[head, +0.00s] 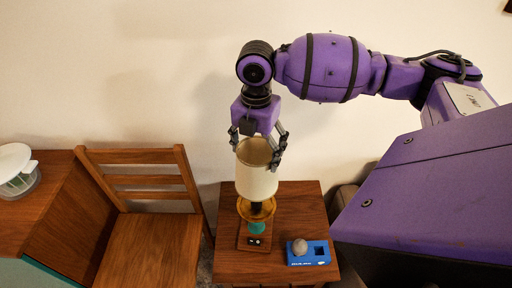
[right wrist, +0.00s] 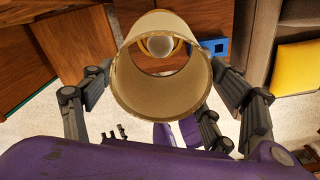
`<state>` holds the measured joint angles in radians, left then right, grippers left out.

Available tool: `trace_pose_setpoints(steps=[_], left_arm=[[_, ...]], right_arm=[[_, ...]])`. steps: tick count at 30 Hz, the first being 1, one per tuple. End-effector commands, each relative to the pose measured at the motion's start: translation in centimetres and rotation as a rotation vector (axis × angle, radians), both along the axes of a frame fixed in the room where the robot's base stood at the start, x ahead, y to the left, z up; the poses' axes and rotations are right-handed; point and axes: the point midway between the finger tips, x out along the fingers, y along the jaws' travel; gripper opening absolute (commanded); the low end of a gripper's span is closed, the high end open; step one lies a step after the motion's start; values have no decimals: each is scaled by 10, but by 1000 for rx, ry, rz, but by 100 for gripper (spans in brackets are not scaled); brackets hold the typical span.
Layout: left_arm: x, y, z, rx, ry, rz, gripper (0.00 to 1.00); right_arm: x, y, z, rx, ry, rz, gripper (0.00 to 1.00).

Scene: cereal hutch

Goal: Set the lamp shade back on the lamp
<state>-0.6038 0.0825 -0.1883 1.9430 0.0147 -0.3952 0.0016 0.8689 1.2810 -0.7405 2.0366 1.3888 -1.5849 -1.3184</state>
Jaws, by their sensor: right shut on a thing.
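The cream lamp shade (head: 257,178) is held by my right gripper (head: 258,150), whose fingers are shut on its upper part. In the head view the shade is upright above the lamp (head: 256,229), which has a teal and amber body on a wooden base. In the right wrist view I look down through the open shade (right wrist: 160,88), and the pale bulb (right wrist: 160,45) shows through it, toward the top of the opening. The shade hides the lamp's top in the head view, so I cannot tell whether they touch. My left gripper is not in view.
The lamp stands on a small wooden table (head: 300,205). A blue block (head: 320,253) with a grey ball (head: 300,246) is right of the lamp. A wooden chair (head: 150,230) stands to the left, and a white-lidded container (head: 17,170) is on a cabinet at far left.

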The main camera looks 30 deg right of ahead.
Motion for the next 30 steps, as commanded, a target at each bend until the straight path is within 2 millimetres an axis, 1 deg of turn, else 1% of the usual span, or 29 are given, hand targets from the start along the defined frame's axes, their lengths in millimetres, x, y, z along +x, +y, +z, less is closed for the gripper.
trace_pose_setpoints(steps=[13, 30], left_arm=[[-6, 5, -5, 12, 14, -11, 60], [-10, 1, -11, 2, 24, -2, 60]], right_arm=[[0, 0, -14, 1, 1, 0, 38], [0, 0, -31, 0, 1, 0, 38]])
